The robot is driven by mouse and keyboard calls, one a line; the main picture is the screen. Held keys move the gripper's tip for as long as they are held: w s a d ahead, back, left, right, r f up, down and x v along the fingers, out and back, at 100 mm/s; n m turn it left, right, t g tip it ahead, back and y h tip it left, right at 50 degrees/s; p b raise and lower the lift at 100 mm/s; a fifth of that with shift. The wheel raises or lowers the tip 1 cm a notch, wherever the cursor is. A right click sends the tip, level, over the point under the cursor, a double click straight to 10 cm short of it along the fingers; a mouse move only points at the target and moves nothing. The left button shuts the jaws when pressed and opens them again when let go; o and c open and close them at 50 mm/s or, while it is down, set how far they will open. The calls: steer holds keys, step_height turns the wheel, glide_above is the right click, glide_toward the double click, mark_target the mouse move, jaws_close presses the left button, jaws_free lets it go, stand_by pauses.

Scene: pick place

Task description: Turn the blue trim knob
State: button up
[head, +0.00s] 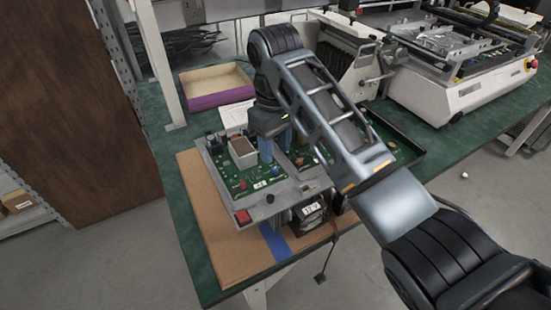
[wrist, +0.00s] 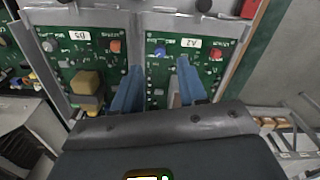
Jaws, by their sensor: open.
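The blue trim knob (wrist: 160,51) is a small round blue part on the green circuit board marked A2 in the wrist view. It also shows as a small blue spot on the near board in the head view (head: 275,169). My gripper (wrist: 160,65) is open over this board, its two blue fingers apart with the knob just beyond the gap between their tips. In the head view my gripper (head: 275,154) points down over the boards. I cannot tell how high the fingertips are above the board.
A red knob (wrist: 214,52) sits right of the label on the same board. The grey fixture (head: 285,188) has a red switch (head: 243,217). A purple-sided tray (head: 217,97) stands behind.

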mark_target(275, 169)
steer(key=shift+f, duration=2.7)
steer(key=shift+c, duration=0.3)
jaws_close()
